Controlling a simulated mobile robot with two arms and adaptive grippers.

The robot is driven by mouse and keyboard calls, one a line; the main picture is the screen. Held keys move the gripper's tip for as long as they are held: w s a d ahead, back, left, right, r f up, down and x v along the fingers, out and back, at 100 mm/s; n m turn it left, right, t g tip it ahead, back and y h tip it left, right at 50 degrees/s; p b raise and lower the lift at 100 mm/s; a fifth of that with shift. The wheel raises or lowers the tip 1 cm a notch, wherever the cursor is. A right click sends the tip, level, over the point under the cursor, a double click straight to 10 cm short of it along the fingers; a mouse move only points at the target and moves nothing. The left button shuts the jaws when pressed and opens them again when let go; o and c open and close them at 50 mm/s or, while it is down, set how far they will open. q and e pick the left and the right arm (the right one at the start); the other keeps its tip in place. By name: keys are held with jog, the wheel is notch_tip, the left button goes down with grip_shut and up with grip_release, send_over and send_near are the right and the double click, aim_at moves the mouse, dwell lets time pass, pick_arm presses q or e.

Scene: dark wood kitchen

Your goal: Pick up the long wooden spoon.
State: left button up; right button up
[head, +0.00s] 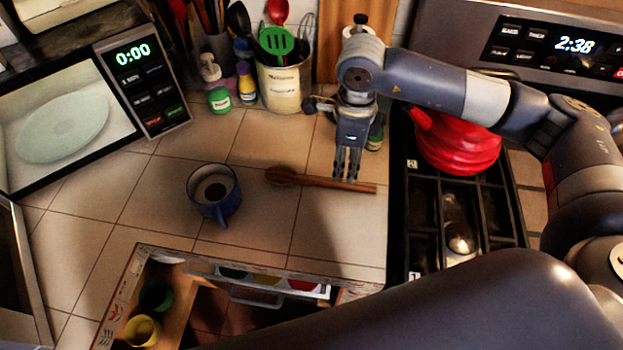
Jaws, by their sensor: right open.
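The long wooden spoon (318,181) lies flat on the tiled counter, its round bowl to the left and its handle running right towards the stove. My right gripper (346,176) points down over the right part of the handle. Its fingers are open and overlap the far side of the handle in the head view; I cannot tell whether they touch it. Nothing is held. My left gripper is not in the head view.
A blue mug (214,192) stands left of the spoon. Behind are a utensil crock (284,86) and small bottles (218,98). A red kettle (455,143) sits on the stove at right. An open drawer (170,285) with cups is in front.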

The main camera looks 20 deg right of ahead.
aim_at(346, 185)
jog(key=shift+d+f, duration=0.1)
jog(key=shift+f, duration=0.8)
jog(key=f+p, duration=0.2)
jog(key=f, duration=0.2)
jog(key=shift+d+f+p, duration=0.25)
jog(key=shift+f+p, duration=0.15)
jog(key=shift+f, duration=0.35)
grip_shut()
